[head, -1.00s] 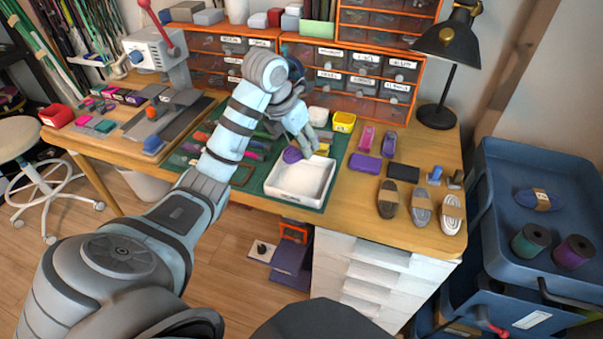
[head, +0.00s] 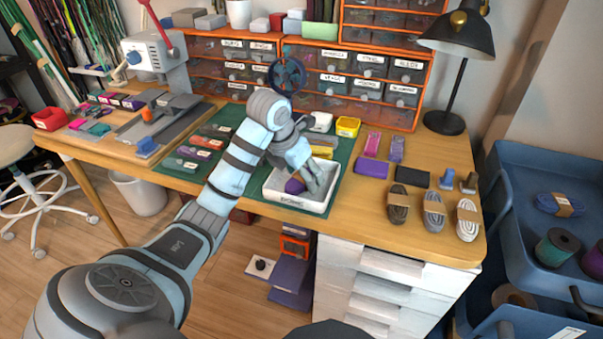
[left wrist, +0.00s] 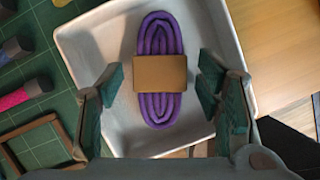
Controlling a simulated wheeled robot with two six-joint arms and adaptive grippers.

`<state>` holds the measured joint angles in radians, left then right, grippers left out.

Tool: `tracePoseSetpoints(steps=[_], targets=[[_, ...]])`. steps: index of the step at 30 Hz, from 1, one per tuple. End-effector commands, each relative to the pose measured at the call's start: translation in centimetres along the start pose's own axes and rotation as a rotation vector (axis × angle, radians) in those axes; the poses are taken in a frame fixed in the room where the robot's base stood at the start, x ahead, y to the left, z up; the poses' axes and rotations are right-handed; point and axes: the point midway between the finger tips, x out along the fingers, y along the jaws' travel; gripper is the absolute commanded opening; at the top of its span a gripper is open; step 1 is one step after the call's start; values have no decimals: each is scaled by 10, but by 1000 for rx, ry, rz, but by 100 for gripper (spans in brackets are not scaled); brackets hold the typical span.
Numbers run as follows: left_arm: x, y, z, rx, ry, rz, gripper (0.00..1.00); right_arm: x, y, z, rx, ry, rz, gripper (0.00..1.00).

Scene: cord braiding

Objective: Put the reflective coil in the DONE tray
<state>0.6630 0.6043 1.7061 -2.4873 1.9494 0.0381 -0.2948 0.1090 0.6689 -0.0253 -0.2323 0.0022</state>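A purple coil with a tan paper band (left wrist: 160,118) lies in a white tray (head: 276,192), on the tray floor. It also shows in the head view (head: 294,187), partly behind my fingers. The tray's front label is too small to read surely. My left gripper (head: 314,182) is low over the tray. In the left wrist view its fingers (left wrist: 160,88) stand apart on either side of the coil, with gaps on both sides. Dark brown (head: 398,202), grey (head: 434,211) and whitish (head: 467,219) banded coils lie on the desk at right. I cannot tell which coil is reflective. My right gripper is out of view.
A green cutting mat (head: 339,170) lies under the tray. A blue cart (head: 520,200) with another coil and spools is at right.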

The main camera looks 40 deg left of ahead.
Motion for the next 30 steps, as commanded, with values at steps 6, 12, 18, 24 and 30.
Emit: tracePoseSetpoints(steps=[6,12,18,24,30], targets=[[0,0,0,0,0,0,61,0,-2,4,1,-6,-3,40],[-22,0,3,2,-2,1,61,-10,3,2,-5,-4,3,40],[-82,1,6,1,0,3,61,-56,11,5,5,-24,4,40],[-121,0,4,1,0,2,61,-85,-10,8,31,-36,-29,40],[-124,0,1,-1,1,0,61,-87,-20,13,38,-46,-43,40]])
